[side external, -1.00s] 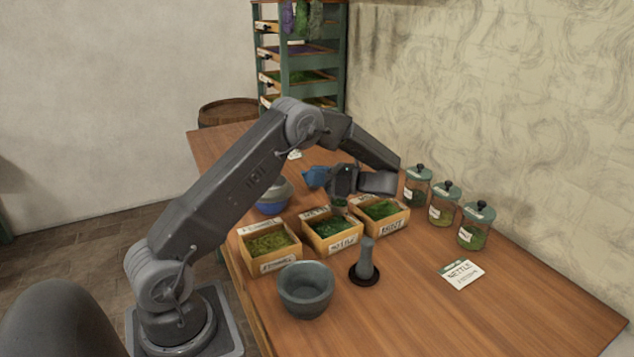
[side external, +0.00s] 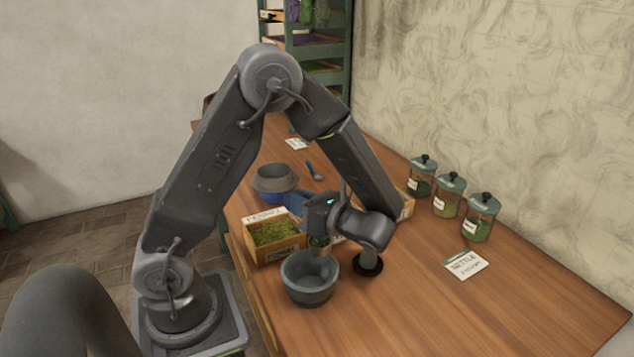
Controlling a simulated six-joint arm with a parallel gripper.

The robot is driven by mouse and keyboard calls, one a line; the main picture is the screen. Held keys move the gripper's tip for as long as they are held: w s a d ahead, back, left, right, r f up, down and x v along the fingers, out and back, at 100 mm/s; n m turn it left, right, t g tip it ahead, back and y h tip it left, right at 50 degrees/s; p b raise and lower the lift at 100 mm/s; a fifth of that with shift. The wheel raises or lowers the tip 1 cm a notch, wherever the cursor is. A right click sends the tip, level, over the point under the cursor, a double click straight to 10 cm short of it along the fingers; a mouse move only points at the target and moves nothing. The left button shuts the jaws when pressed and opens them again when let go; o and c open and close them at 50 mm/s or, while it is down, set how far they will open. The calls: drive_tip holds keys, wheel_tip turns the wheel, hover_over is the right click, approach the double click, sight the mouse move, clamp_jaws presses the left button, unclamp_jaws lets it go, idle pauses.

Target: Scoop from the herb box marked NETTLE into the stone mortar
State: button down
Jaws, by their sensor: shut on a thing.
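The stone mortar (side external: 310,287), a grey bowl, stands at the table's front. My gripper (side external: 318,232) is over its back rim and shut on a small scoop (side external: 320,249), with dark green herb showing at it. The scoop is largely hidden by the gripper, and I cannot tell whether it touches the mortar. The left herb box (side external: 275,243), with a label that seems to read FENNEL, holds yellow-green herb. The middle box, just right of it, is mostly hidden behind my gripper. A card marked NETTLE (side external: 466,264) lies on the table at the right.
The pestle (side external: 368,262) stands on a dark round base just right of the mortar, close to my gripper. Several lidded jars (side external: 448,196) line the wall side. A grey bowl on a blue one (side external: 275,182) and a spoon (side external: 315,172) are behind. The front right table is clear.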

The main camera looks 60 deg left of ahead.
drive_tip(key=s+d+f+n+t, duration=0.2)
drive_tip(key=s+n, duration=0.4)
drive_tip(key=n, duration=0.4)
drive_tip(key=shift+s+f+n+t, duration=0.25)
drive_tip(key=shift+n+t, duration=0.15)
drive_tip(key=shift+t, duration=0.1)
idle(0.4)
drive_tip(key=shift+r, duration=0.2)
idle(1.0)
wheel_tip(320, 180, up, 3)
drive_tip(key=m, duration=0.6)
drive_tip(key=m+g, duration=0.1)
drive_tip(key=m, duration=0.4)
drive_tip(key=shift+f+m+g+y, duration=0.1)
drive_tip(key=shift+m+g+y, duration=0.2)
drive_tip(key=shift+m+y, duration=0.1)
